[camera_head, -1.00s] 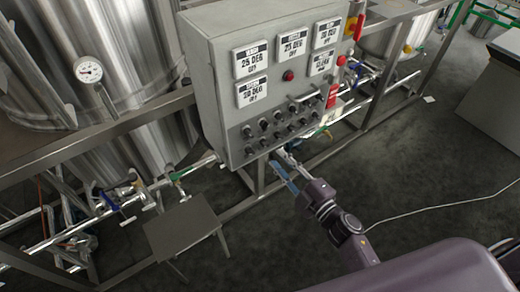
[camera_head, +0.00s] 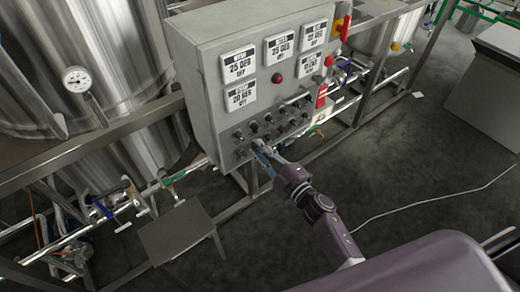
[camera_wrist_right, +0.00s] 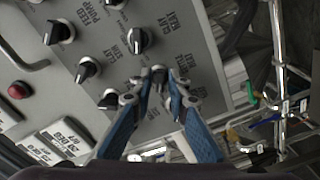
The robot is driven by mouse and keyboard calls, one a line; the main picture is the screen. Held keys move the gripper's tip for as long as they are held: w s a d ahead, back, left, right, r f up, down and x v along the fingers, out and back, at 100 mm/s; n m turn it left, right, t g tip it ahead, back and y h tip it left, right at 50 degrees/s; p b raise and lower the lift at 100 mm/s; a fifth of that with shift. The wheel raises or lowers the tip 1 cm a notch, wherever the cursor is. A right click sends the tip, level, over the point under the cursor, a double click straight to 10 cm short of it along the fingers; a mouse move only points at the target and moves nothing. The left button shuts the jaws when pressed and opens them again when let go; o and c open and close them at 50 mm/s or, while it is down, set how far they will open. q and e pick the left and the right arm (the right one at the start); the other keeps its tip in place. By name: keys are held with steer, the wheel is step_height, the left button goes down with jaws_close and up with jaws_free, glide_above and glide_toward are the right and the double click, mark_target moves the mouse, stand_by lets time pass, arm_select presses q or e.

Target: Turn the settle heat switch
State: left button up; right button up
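The grey control box (camera_head: 222,117) has rows of small black rotary switches on the lower part of its front. My right gripper (camera_head: 262,148) is at the bottom row of switches. In the right wrist view its blue fingers (camera_wrist_right: 163,76) stand apart, one on each side of a dark switch knob (camera_wrist_right: 158,73). I cannot tell whether they touch it. A neighbouring knob (camera_wrist_right: 138,41) sits beside the "CLAY HEAT" label, and another (camera_wrist_right: 61,32) is by "FEED PUMP". My left gripper is not in view.
White displays (camera_head: 238,64) and a red button (camera_head: 277,78) are above the switches. Steel tanks (camera_head: 110,50) stand behind. Pipes with valves (camera_head: 172,178) run low on the left, near a small metal platform (camera_head: 178,232).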

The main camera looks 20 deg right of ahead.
steer(key=shift+m, duration=0.3)
jaws_close()
steer(key=shift+f+m+p, duration=0.1)
steer(key=shift+m+p, duration=1.5)
steer(key=shift+m, duration=1.9)
steer(key=o, duration=0.6)
jaws_free()
steer(key=v, duration=1.2)
